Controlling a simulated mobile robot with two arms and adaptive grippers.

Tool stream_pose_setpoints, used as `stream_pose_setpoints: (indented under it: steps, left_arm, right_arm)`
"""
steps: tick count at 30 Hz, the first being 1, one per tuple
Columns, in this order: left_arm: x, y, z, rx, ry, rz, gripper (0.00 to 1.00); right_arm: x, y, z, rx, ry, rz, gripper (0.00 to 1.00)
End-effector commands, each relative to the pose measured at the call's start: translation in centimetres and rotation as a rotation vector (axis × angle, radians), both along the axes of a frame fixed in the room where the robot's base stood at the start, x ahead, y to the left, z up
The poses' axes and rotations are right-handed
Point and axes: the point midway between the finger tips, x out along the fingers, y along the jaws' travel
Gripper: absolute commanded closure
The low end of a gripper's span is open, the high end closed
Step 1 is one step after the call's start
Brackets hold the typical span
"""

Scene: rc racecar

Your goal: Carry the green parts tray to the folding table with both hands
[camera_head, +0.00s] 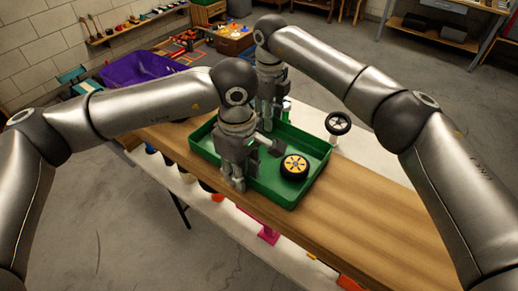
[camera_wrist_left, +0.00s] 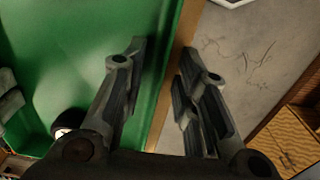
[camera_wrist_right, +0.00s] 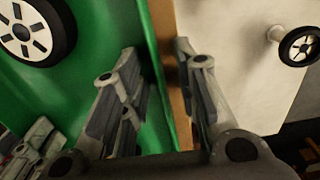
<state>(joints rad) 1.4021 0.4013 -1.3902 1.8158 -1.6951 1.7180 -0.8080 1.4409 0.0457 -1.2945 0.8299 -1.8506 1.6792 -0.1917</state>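The green parts tray (camera_head: 312,150) sits on a long wooden surface (camera_head: 370,225). A wheel with a yellow hub (camera_head: 295,166) lies in its right part. My left gripper (camera_head: 233,184) is at the tray's near side; in the left wrist view its fingers (camera_wrist_left: 160,65) are apart, with the green wall's edge between them. My right gripper (camera_head: 268,122) is at the far side; its fingers (camera_wrist_right: 157,60) are also apart around the wall's edge. I cannot tell if any finger touches the wall. I cannot tell which surface is the folding table.
A white surface (camera_head: 365,157) extends behind the wood, with a wheel on a stand (camera_head: 338,124) beside the tray's far right corner. A purple bin (camera_head: 135,68) is at the back left. A pink object (camera_head: 268,234) shows below the wood's front edge. Grey floor lies left.

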Motion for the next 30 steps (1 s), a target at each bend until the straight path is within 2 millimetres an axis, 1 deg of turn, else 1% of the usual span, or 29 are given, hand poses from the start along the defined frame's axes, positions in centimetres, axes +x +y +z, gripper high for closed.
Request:
stream_pose_setpoints:
  steps: [1, 6, 22, 26, 30]
  left_arm:
    - [0.0, 0.0, 0.0, 0.0, 0.0, 0.0, 0.79]
    - [0.0, 0.0, 0.0, 0.0, 0.0, 0.0, 1.0]
    - [0.0, 0.0, 0.3, -0.001, -0.001, 0.0, 1.0]
    - [0.0, 0.0, 1.0, -0.001, -0.001, 0.0, 1.0]
    - [0.0, 0.0, 2.1, -0.001, -0.001, 0.0, 1.0]
  right_arm:
    - [0.0, 0.0, 0.0, 0.0, 0.0, 0.0, 0.79]
    - [0.0, 0.0, 0.0, 0.0, 0.0, 0.0, 1.0]
    - [0.0, 0.0, 0.3, 0.001, -0.001, 0.0, 1.0]
    - [0.0, 0.0, 1.0, 0.001, -0.001, 0.0, 1.0]
    - [0.0, 0.0, 2.1, 0.001, -0.001, 0.0, 1.0]
